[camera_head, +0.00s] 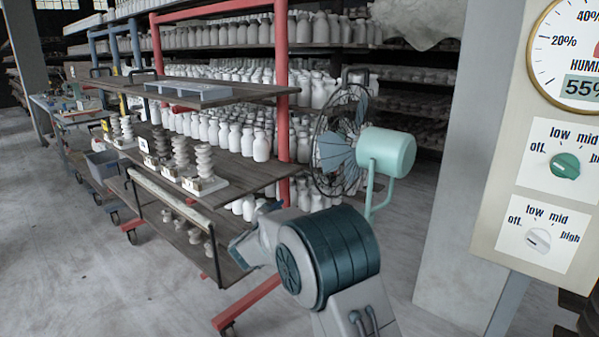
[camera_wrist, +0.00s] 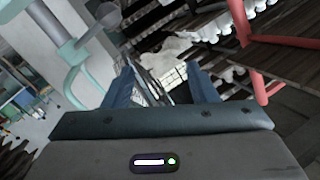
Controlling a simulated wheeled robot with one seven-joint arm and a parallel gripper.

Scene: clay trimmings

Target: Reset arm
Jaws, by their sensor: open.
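My gripper (camera_wrist: 162,82) shows in the wrist view. Its two blue fingers stand apart with nothing between them, so it is open and empty. Past the fingers, a light grid-like object (camera_wrist: 172,78) and part of a rack show at a distance. In the head view my arm is folded at the lower middle, in front of the racks. I cannot make out the fingertips there.
A cart (camera_head: 225,163) with coiled clay pieces (camera_head: 181,158) stands left of my arm. A teal fan (camera_head: 386,152) stands close behind it. A panel (camera_head: 503,190) with a humidity gauge and two knobs is at right. Floor (camera_head: 70,270) is clear at left.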

